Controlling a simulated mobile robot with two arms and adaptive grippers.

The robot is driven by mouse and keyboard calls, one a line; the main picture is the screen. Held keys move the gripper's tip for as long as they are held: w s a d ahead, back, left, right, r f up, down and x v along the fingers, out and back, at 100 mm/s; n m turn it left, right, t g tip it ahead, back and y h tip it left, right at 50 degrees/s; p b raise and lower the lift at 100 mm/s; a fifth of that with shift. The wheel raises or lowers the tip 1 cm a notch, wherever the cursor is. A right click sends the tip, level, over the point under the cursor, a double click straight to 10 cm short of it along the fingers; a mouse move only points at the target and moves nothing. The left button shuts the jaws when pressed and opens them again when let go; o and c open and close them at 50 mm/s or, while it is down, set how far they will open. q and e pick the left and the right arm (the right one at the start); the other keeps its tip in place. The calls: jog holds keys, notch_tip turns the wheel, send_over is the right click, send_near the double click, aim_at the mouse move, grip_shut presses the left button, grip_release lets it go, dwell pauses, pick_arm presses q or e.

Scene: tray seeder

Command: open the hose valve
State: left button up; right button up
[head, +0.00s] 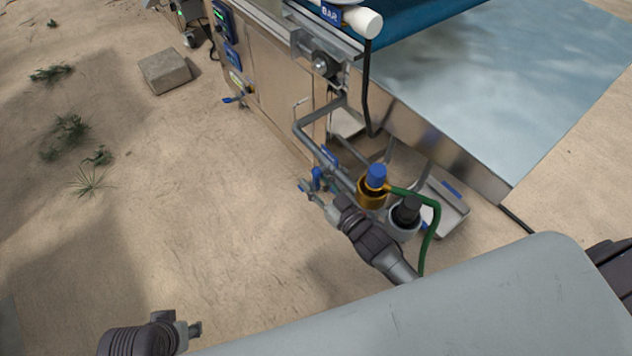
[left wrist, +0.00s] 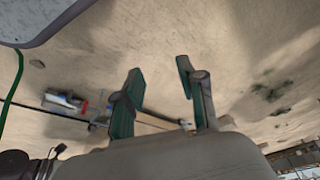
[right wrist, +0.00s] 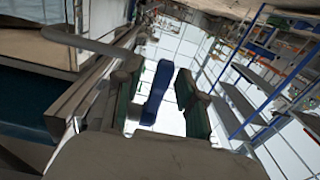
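A blue valve handle (head: 317,178) sits on the grey pipework at the machine's lower corner. My right gripper (head: 311,193) is right at it in the head view. In the right wrist view the blue handle (right wrist: 156,93) stands between the two green-padded fingers of my right gripper (right wrist: 160,98). It is close to the left finger, with a gap to the right one; I cannot tell whether it touches. A green hose (head: 436,225) runs from a brass fitting with a blue cap (head: 375,177). My left gripper (head: 193,330) is far from the valve; its fingers (left wrist: 158,95) are apart and empty.
The wooden cabinet (head: 275,105) stands behind the valve, with another blue lever (head: 232,99) on its side. A black-topped filter (head: 406,211) and a metal tray (head: 455,222) are beside my right arm. A concrete block (head: 165,71) lies on open sandy ground at left.

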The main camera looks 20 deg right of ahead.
grip_shut()
